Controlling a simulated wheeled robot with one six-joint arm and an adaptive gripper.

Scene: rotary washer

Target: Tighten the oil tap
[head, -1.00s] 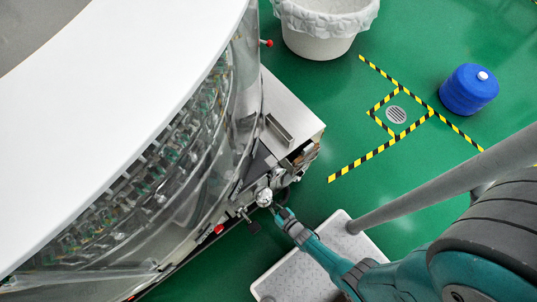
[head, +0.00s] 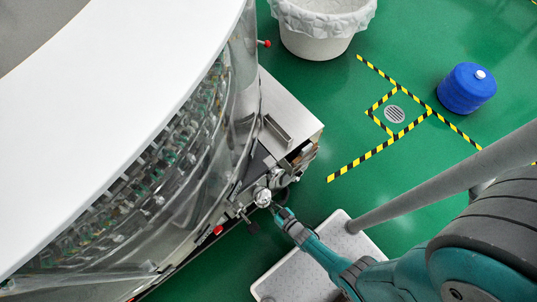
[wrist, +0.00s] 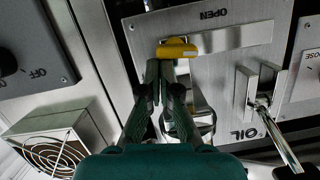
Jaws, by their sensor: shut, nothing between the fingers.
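In the wrist view a yellow grip (wrist: 177,48) sits on metal hardware on a steel panel, between an upside-down "OPEN" label and an "OIL" label. I take it to be part of the oil tap, though my fingers hide much of its body. My gripper (wrist: 168,68) is shut and empty, its fingertips close beneath the yellow grip. I cannot tell whether they touch it. In the head view my gripper (head: 276,209) is at the washer's lower edge, by a round shiny fitting (head: 262,197); the yellow grip cannot be made out there.
A metal lever (wrist: 268,112) stands out right of my fingers in the wrist view. A switch panel (wrist: 35,55) and a fan grille (wrist: 53,155) are at left. The large round washer (head: 130,110) fills the head view's left. A bin (head: 318,45) and blue container (head: 467,88) stand farther off.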

